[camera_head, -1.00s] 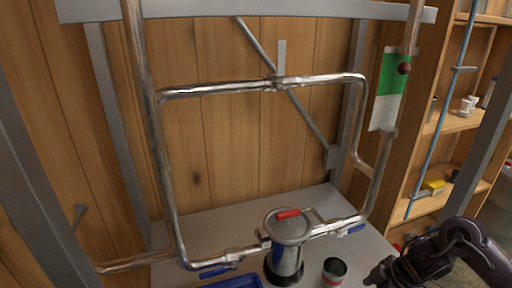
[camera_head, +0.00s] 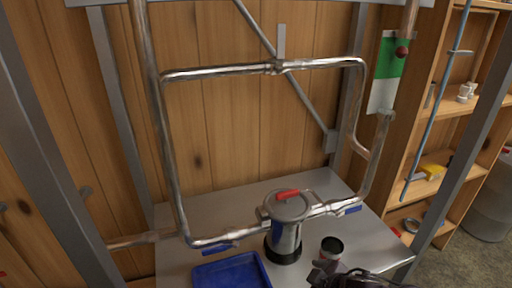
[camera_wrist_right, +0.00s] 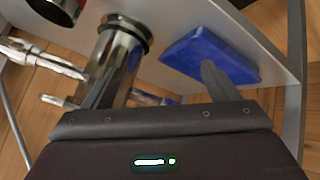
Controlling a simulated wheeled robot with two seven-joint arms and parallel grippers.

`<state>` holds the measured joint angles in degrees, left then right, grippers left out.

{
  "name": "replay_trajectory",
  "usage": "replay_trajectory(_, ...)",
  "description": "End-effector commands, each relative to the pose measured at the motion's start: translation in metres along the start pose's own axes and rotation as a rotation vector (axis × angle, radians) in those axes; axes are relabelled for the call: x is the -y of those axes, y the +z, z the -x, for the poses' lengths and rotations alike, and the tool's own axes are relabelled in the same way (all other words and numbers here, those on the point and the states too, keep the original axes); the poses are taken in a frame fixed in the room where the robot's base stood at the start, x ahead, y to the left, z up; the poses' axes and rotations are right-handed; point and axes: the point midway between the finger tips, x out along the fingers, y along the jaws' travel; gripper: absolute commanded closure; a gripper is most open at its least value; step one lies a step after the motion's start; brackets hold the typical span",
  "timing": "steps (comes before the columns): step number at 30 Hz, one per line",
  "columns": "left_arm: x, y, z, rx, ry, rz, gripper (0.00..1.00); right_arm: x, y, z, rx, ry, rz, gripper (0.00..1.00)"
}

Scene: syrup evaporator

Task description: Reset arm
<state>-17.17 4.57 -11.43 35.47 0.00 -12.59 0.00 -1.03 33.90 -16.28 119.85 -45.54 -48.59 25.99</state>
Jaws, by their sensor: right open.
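My right gripper (camera_head: 322,272) shows at the bottom edge of the head view, just below a small dark-topped can (camera_head: 332,247). Its two fingers (camera_wrist_right: 155,88) stand apart in the right wrist view, with nothing held between them. A steel filter housing (camera_head: 286,235) with a red lid handle stands upright on a black base on the metal table, left of the gripper. It also shows in the wrist view (camera_wrist_right: 118,65), partly behind one finger. My left gripper is not in view.
A blue tray (camera_head: 232,274) lies on the metal table (camera_head: 190,212). Steel pipes with blue valve handles (camera_head: 219,247) rise around the housing. Wooden shelves (camera_head: 440,205) stand at the right, beyond a grey frame post (camera_head: 455,185).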

Motion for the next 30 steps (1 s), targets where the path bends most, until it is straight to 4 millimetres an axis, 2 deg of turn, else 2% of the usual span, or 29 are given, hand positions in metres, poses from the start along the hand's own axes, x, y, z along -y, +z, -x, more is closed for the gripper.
replay_trajectory(1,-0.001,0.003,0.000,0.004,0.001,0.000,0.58,0.010,-0.003,0.006,0.009,0.036,-0.072,0.19)
replay_trajectory(5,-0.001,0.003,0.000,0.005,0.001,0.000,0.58,0.016,0.010,0.028,0.096,0.119,-0.247,0.19)
replay_trajectory(14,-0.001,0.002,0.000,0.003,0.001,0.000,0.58,0.041,0.062,0.075,0.324,0.137,-0.564,0.19)
replay_trajectory(21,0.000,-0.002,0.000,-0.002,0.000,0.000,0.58,0.073,0.099,0.114,0.491,0.075,-0.781,0.19)
replay_trajectory(30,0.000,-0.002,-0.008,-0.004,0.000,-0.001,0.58,0.089,0.139,0.043,0.513,0.064,-0.771,0.19)
